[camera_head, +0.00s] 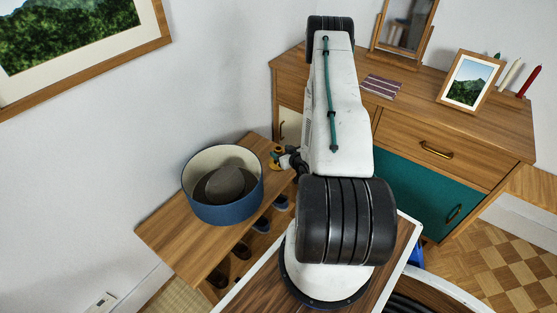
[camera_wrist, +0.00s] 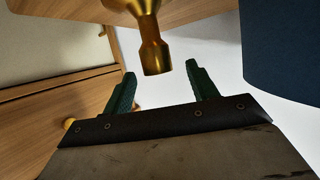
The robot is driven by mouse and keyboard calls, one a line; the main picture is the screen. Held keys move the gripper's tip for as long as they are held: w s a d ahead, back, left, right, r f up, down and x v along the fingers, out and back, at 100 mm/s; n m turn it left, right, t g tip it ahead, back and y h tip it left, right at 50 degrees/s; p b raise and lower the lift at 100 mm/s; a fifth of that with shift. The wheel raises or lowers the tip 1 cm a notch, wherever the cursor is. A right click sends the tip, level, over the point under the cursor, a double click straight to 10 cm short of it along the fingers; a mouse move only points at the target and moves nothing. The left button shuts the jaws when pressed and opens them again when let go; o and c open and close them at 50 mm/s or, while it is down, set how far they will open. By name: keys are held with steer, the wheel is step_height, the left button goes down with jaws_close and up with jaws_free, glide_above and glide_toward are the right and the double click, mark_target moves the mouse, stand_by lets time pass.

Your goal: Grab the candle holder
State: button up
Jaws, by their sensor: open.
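A brass candle holder (camera_wrist: 152,50) shows at the top middle of the wrist view, with a narrow neck, a wider end and its upper part cut off by the frame. My gripper (camera_wrist: 161,70) is open, with its two green fingers apart. In the picture the holder's end lies between the fingertips; I cannot tell whether it touches them. In the head view my gripper (camera_head: 286,160) is small and partly hidden by my arm, over the right part of the wooden bench. Small yellow bits show beside it there, too small to make out.
A blue round box (camera_head: 221,205) with a grey hat (camera_head: 225,184) in it stands on the shoe bench (camera_head: 165,232), left of my gripper. The box's blue wall is close at right in the wrist view (camera_wrist: 283,50). A wooden dresser (camera_head: 410,120) stands to the right.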

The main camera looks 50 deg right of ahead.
mark_target(277, 148)
steer(key=x, duration=0.5)
steer(key=shift+w+d+f, duration=0.1)
steer(key=shift+w+d, duration=0.05)
steer(key=shift+d, duration=0.05)
steer(key=shift+c, duration=0.4)
jaws_close()
